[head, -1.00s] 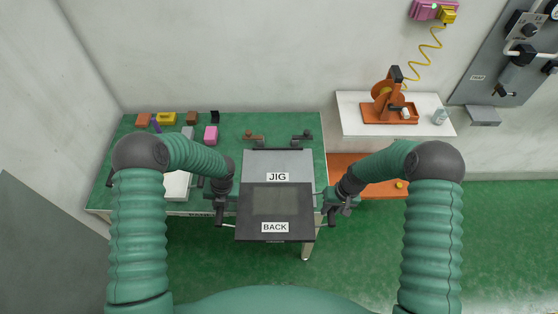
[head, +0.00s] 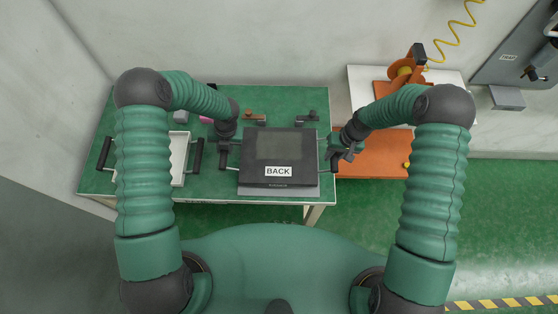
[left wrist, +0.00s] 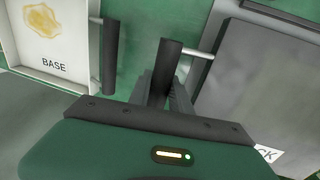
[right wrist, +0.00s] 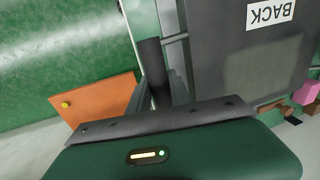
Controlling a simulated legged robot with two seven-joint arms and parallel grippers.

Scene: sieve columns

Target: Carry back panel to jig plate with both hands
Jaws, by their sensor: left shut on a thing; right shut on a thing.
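The back panel (head: 256,176) is a dark grey slab with a lighter rectangle and a white BACK label. It hangs between my two grippers and covers most of the grey jig plate (head: 310,191), whose front and right edges show; I cannot tell whether they touch. My left gripper (head: 223,158) is shut on the panel's left handle. My right gripper (head: 337,158) is shut on its right handle. The left wrist view shows the panel (left wrist: 260,85) at right, and the right wrist view shows it (right wrist: 240,60) at right too.
A white tray labelled BASE (left wrist: 50,75) with black handles lies left of the panel on the green table (head: 230,97). Orange and dark clamps (head: 254,116) stand behind the panel. A white shelf with an orange device (head: 402,72) and an orange surface (head: 372,152) are at right.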

